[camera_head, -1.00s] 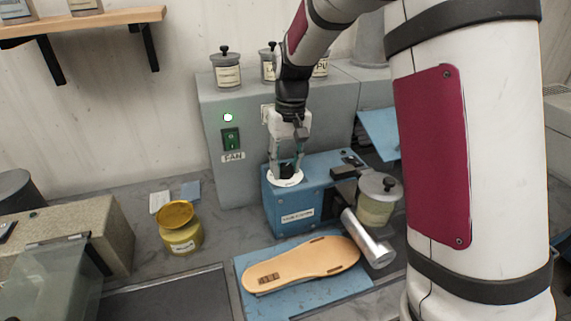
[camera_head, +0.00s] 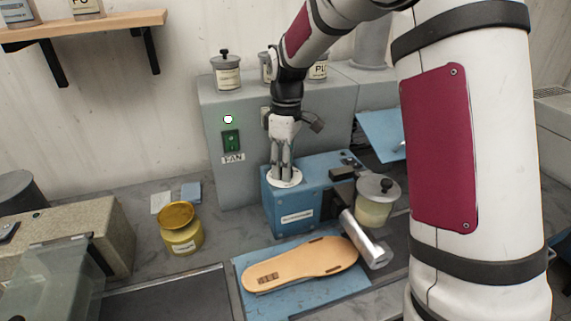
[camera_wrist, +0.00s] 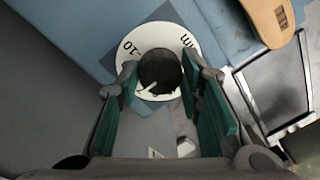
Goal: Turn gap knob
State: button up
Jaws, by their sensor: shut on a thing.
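The gap knob (camera_wrist: 160,74) is a round black knob with a white pointer mark, at the centre of a white dial (camera_wrist: 186,40). The dial shows "10" and "mm" in the wrist view. It sits on top of the blue machine (camera_head: 294,216), where the white dial (camera_head: 296,181) also shows in the head view. My gripper (camera_head: 284,179) points down over the dial. Its green-padded fingers (camera_wrist: 160,88) stand on both sides of the knob and are shut on it. In the head view the fingers hide the knob.
A metal roller (camera_head: 366,240) and a lidded jar (camera_head: 376,203) are at the machine's right. A tan sole (camera_head: 305,264) lies on a blue mat (camera_head: 253,302) in front. A yellow pot (camera_head: 182,235) stands left. The grey fan cabinet (camera_head: 222,180) rises behind.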

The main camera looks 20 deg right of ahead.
jog(key=shift+n, duration=1)
jog(key=o, duration=1.2)
jog(key=shift+c, duration=0.2)
jog(key=shift+r, duration=0.1)
notch_tip(320, 180, up, 12)
jog(key=shift+w+d, duration=0.15)
jog(key=shift+w, duration=0.2)
